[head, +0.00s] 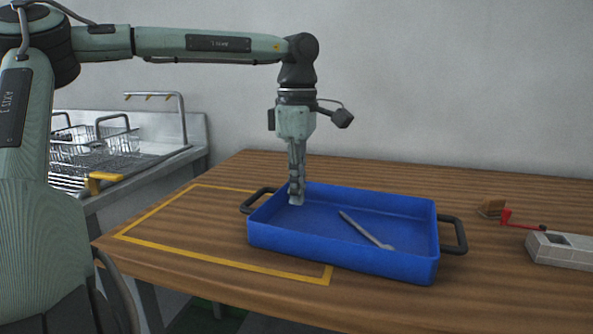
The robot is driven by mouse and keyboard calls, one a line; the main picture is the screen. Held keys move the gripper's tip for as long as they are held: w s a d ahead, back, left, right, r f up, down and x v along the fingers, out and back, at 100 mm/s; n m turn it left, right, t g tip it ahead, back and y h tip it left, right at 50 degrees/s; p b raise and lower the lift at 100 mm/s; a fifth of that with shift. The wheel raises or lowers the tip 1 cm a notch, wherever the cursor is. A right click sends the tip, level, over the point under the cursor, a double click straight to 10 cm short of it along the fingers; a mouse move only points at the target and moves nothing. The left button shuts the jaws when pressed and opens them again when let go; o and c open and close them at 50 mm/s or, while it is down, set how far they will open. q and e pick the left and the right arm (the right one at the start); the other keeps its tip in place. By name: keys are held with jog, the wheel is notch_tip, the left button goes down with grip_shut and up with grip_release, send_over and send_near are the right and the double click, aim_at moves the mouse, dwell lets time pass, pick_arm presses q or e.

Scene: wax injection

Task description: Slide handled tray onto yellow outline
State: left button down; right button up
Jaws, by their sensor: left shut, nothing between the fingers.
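A blue tray (340,250) with a black handle on each short side stands on the wooden table. Its left part overlaps the right part of a yellow outline (150,218) marked on the table; the rest of the tray lies to the right of the outline. A thin light tool (366,230) lies inside the tray. My left gripper (296,201) points down, shut and empty, with its fingertips at the tray's left end, inside the rim near the left handle (257,200). I cannot tell whether the fingers touch the tray wall. My right gripper is not in view.
A grey-white box (560,250), a red tool (508,218) and a brown block (491,207) lie on the table right of the tray. A metal sink unit with wire baskets (95,147) stands at the left. The table inside the outline's left part is clear.

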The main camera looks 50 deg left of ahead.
aim_at(276, 222)
pick_arm(q)
notch_tip(276, 222, down, 4)
jog(key=shift+s+a+r, duration=0.1)
jog(key=shift+s+a, duration=0.25)
jog(key=shift+a, duration=0.2)
jog(key=shift+s+a+r, duration=0.1)
jog(key=shift+s+a, duration=0.25)
jog(key=shift+a, duration=0.2)
jog(key=shift+s+a, duration=0.35)
jog(key=shift+a, duration=0.1)
jog(key=shift+a+f, duration=0.1)
jog(key=shift+a, duration=0.05)
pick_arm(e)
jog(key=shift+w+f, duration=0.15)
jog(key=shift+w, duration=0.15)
pick_arm(q)
jog(key=shift+s+a, duration=0.1)
